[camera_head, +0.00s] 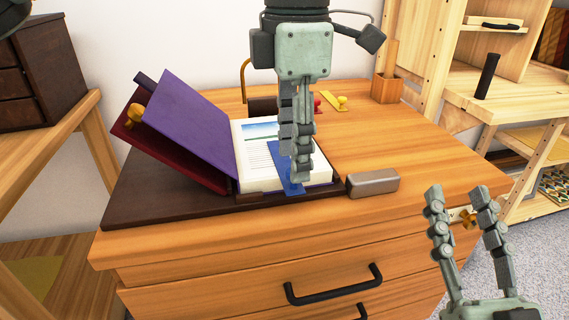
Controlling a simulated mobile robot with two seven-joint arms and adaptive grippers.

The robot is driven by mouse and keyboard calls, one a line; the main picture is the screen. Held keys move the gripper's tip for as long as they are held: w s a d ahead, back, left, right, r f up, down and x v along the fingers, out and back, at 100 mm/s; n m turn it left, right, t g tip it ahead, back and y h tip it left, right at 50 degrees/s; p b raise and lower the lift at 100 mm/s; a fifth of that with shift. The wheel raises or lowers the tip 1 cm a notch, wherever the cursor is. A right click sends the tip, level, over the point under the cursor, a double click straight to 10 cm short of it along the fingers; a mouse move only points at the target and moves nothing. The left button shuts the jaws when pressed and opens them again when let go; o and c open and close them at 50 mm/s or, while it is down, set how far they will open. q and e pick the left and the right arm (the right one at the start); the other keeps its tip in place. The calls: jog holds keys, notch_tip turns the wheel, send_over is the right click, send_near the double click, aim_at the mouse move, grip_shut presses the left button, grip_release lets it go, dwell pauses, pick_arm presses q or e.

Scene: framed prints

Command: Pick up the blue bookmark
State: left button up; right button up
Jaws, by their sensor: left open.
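The blue bookmark (285,168) lies on the page of an open book (258,160) on the desk, its lower end reaching past the page's front edge. My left gripper (299,180) comes down from above, right over the bookmark, and hides part of it. Its fingers are seen nearly edge-on; they are open, and I cannot tell whether they touch the bookmark. My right gripper (459,195) is open and empty in front of the desk's right side, away from the book.
The book's purple cover (185,125) leans up at the left on a dark board (160,195). A grey metal block (373,184) sits close to the right of the book. A yellow item (338,102) and a wooden holder (387,88) stand behind. The desk's right part is clear.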

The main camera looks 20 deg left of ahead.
pick_arm(q)
notch_tip(320, 180, down, 2)
jog(key=shift+f, duration=0.1)
grip_shut()
dwell(0.5)
